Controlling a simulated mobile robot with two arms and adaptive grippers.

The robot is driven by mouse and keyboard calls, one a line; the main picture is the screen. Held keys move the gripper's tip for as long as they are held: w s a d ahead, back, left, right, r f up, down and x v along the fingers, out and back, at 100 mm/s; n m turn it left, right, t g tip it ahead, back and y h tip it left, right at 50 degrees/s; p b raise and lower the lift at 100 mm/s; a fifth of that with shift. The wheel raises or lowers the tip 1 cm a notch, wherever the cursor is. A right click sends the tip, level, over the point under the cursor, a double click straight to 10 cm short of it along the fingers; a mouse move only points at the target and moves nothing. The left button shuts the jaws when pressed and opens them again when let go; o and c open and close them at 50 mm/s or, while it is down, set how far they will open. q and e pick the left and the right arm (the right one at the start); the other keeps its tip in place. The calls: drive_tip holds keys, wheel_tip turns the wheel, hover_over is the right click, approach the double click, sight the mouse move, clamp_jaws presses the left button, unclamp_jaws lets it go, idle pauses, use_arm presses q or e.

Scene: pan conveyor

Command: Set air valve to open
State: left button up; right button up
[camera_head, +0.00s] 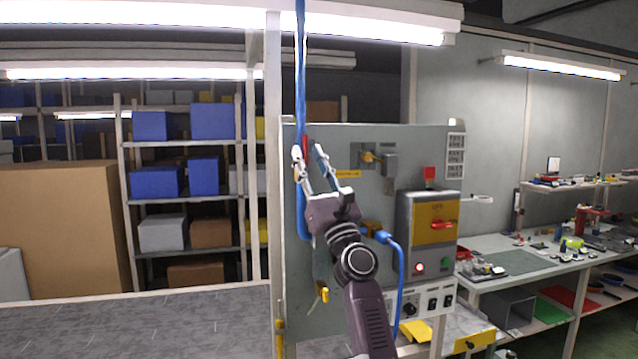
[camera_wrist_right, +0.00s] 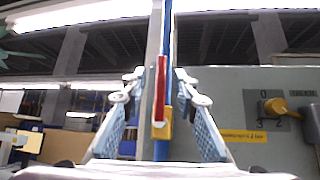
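The air valve shows in the right wrist view as an upright red lever (camera_wrist_right: 160,85) above a yellow body (camera_wrist_right: 161,130), in line with a vertical blue pipe (camera_wrist_right: 168,60). In the head view the red lever (camera_head: 305,144) is a small patch partly hidden by the fingers, and the blue pipe (camera_head: 300,60) runs down from above. My right gripper (camera_head: 309,152) has its fingers apart on either side of the lever. In the right wrist view a clear gap shows between each finger of the right gripper (camera_wrist_right: 157,88) and the lever. My left gripper is not in view.
A grey panel (camera_head: 330,134) carries a yellow rotary switch (camera_head: 370,158) right of the gripper. A yellow-fronted box with a red handle (camera_head: 443,225) and a blue hose (camera_head: 399,270) are lower right. A cluttered workbench (camera_head: 530,258) stands at right; shelves with boxes (camera_head: 157,182) stand behind left.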

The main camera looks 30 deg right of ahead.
drive_tip(key=v, duration=0.8)
drive_tip(key=shift+s, duration=0.15)
drive_tip(key=shift+f, duration=0.1)
